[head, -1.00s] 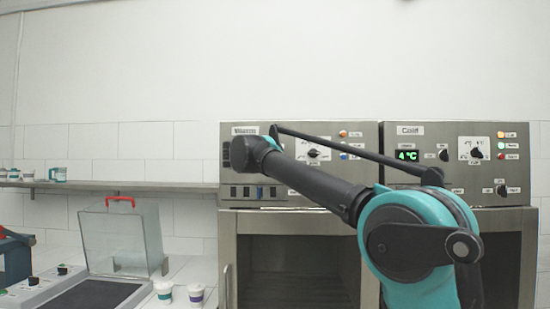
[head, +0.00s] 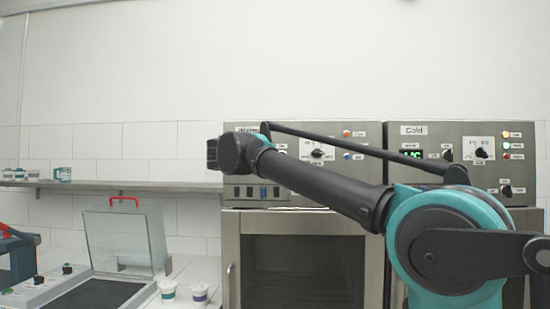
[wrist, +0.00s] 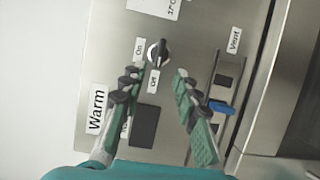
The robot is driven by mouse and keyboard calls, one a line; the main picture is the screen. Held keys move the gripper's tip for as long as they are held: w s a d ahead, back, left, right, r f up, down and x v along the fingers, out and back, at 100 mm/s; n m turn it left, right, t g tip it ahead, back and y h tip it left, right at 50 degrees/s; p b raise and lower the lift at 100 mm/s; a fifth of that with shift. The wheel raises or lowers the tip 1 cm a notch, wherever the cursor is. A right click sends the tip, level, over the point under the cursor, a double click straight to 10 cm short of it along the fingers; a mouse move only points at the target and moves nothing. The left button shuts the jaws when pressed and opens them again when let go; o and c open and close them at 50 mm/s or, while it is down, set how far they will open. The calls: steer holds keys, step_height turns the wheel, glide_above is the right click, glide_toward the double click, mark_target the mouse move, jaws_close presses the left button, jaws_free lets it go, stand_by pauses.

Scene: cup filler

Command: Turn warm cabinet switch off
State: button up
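The warm cabinet (head: 350,190) is the left steel cabinet in the head view. In the wrist view its panel (wrist: 190,30) carries the label "Warm" (wrist: 97,110). A black and silver rotary switch (wrist: 157,53) sits between labels "On" (wrist: 140,48) and "Off" (wrist: 153,82). My gripper (wrist: 158,73) is open, with one green-padded finger to each side of the switch's line. The switch shows just past the fingertips, and nothing is held. I cannot tell whether the fingers touch the panel. In the head view my wrist partly covers the Warm panel, and the gripper fingers are hidden.
The cold cabinet (head: 460,140) stands to the right, partly behind my arm. A blue rocker (wrist: 221,107) and a "Vent" label (wrist: 234,40) are right of my fingers. A clear-lidded machine (head: 120,240) and two cups (head: 198,294) are at lower left.

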steer(key=shift+v, duration=2.2)
steer(key=s+d+f+m+g, duration=0.1)
steer(key=d+f+m+g, duration=0.15)
steer(key=d+f, duration=0.75)
steer(key=s+d+f+m+g, duration=0.1)
steer(key=d+f+m+g, duration=0.3)
steer(key=f, duration=1)
steer(key=s+d+f+g, duration=0.1)
steer(key=d+f+g, duration=0.1)
steer(key=d+f, duration=0.8)
steer(key=s+d+f+m+g+y, duration=0.2)
steer(key=s+f+m+y, duration=0.1)
steer(key=s+f, duration=0.9)
steer(key=s+d+f+m+g+y, duration=0.2)
steer(key=s+f, duration=1)
steer(key=f, duration=0.7)
steer(key=shift+d+f+m+y, duration=0.25)
steer(key=shift+d+m+y, duration=0.35)
steer(key=shift+m+y, duration=0.45)
